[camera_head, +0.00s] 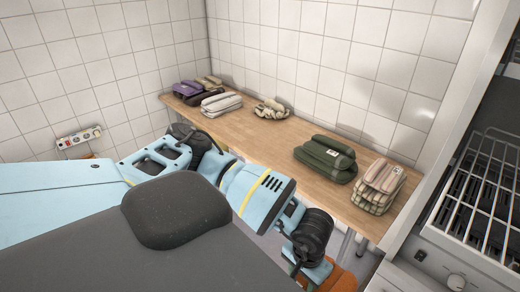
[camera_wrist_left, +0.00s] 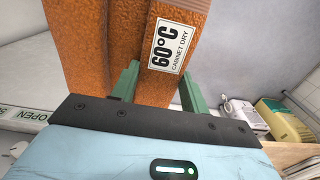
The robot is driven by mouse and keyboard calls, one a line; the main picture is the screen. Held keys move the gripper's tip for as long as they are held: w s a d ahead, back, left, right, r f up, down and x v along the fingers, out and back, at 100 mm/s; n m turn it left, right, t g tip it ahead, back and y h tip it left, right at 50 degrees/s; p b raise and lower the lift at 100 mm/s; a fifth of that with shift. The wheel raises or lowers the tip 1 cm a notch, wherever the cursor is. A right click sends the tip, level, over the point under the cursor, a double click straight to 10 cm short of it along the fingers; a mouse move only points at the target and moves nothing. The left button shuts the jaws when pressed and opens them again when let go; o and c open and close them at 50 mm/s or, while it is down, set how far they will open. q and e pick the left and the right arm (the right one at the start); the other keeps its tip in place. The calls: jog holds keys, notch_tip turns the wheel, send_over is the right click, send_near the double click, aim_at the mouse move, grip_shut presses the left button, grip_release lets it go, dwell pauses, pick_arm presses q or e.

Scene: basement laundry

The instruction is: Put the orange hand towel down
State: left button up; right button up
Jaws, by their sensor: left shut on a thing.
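The orange hand towel (camera_wrist_left: 82,45) is folded and fills the upper left of the left wrist view, with a white "60°C cabinet dry" label on it. My left gripper (camera_wrist_left: 160,86) has its green fingers closed on the towel. In the head view, an edge of the orange towel (camera_head: 346,281) shows at the bottom, beside my left gripper (camera_head: 316,271), in front of the wooden counter's near edge. My arm hides most of the towel there. My right gripper is in neither view.
The wooden counter (camera_head: 262,133) runs along the tiled wall. It holds purple towels (camera_head: 186,91), grey-white towels (camera_head: 221,103), a beige bundle (camera_head: 271,109), green towels (camera_head: 325,158) and striped towels (camera_head: 378,187). Bare wood lies between these. A wire rack (camera_head: 485,190) stands at right.

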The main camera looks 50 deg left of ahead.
pick_arm(q)
jog(key=shift+d+r, duration=0.2)
jog(key=shift+d, duration=0.85)
jog(key=shift+a, duration=0.9)
jog(key=shift+a, duration=0.1)
